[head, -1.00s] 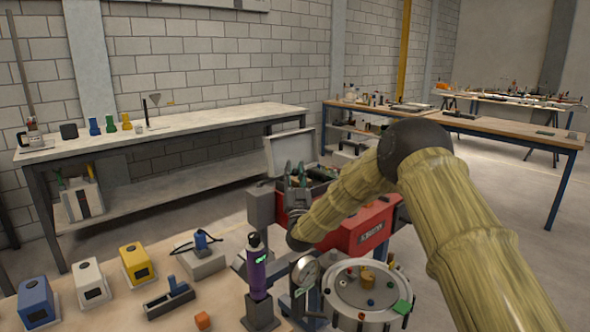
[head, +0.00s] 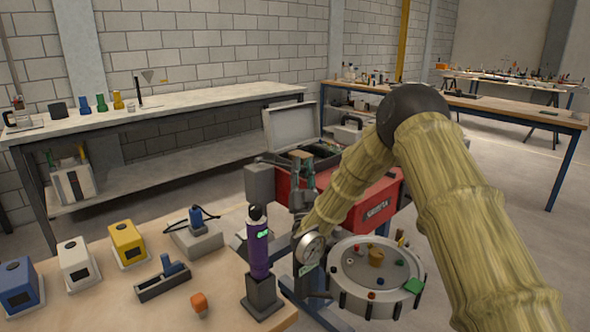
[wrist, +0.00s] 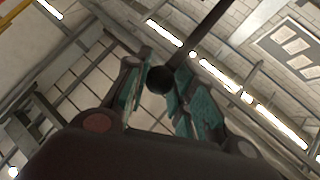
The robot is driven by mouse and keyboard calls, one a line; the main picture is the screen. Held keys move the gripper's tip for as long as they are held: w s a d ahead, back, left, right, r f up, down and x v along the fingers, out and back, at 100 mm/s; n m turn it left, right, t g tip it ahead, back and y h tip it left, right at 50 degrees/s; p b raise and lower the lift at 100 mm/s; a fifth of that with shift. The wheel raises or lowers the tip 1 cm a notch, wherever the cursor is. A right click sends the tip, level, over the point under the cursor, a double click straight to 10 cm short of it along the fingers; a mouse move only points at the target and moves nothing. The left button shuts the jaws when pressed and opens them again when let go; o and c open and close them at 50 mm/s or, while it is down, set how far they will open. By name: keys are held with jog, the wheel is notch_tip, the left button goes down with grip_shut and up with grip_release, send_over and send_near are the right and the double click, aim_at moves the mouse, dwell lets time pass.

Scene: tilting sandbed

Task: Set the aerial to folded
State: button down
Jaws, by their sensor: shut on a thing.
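In the wrist view, a thin dark rod with a black ball on its end (wrist: 160,80), which looks like the aerial, comes down from the top edge. My gripper (wrist: 163,92) has its teal-padded fingers shut around the ball, with the rod leaning up to the right. In the head view, my gripper (head: 302,170) points upward in front of the open grey case. The aerial cannot be made out there, and its base shows in neither view.
A purple cylinder with a black ball top (head: 258,245) stands on the near bench, left of my gripper. A round grey table (head: 345,268) with small parts is below my forearm. A red toolbox (head: 375,208) is behind. Blue, white and yellow boxes (head: 128,243) stand left.

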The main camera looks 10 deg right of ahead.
jog(key=shift+s+d+f, duration=0.1)
jog(key=shift+f, duration=0.65)
jog(key=c, duration=1.4)
grip_release()
jog(key=shift+o, duration=0.8)
jog(key=shift+f, duration=0.1)
jog(key=shift+r, duration=0.3)
jog(key=shift+w, duration=0.2)
jog(key=shift+r, duration=5)
